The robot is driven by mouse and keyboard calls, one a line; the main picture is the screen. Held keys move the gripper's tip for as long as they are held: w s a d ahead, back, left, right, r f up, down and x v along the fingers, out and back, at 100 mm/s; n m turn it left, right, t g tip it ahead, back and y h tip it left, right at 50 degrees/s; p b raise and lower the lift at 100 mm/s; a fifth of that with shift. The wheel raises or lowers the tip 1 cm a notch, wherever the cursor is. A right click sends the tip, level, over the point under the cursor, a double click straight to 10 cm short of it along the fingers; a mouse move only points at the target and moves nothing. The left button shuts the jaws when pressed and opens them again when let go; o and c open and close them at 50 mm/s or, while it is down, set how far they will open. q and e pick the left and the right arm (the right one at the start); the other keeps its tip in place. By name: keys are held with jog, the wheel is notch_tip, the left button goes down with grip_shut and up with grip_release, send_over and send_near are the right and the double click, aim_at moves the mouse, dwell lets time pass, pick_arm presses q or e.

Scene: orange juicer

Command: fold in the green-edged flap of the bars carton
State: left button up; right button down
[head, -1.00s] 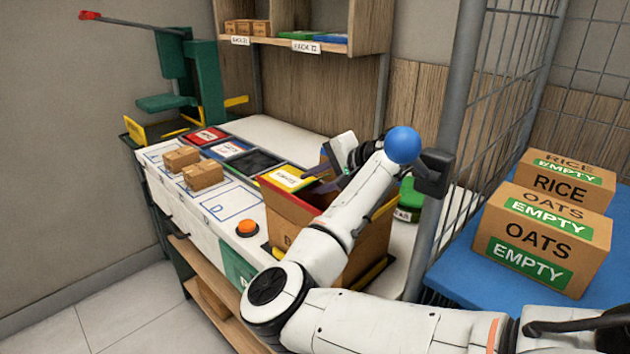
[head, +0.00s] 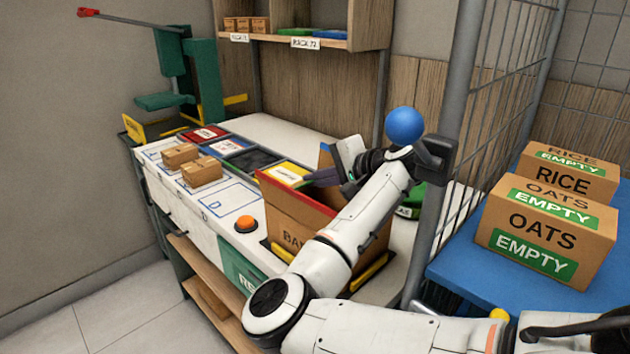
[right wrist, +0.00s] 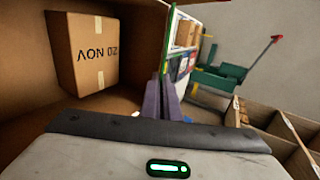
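The bars carton (head: 290,218) stands open on the bench, its front lettering partly covered by my right arm. A red edge runs along its front side. A brown flap (head: 326,156) stands up at its back. A small printed box (right wrist: 92,52) sits inside the carton. My left gripper is out of view.
Two small boxes (head: 190,162) lie on the white bench left of the carton, with an orange button (head: 245,223) nearer. A grey cage post (head: 455,130) stands close right of my arm. Oats (head: 545,230) and rice (head: 570,175) cartons rest on a blue surface.

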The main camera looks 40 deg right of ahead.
jog(key=c, duration=2)
grip_release()
notch_tip(320, 180, up, 10)
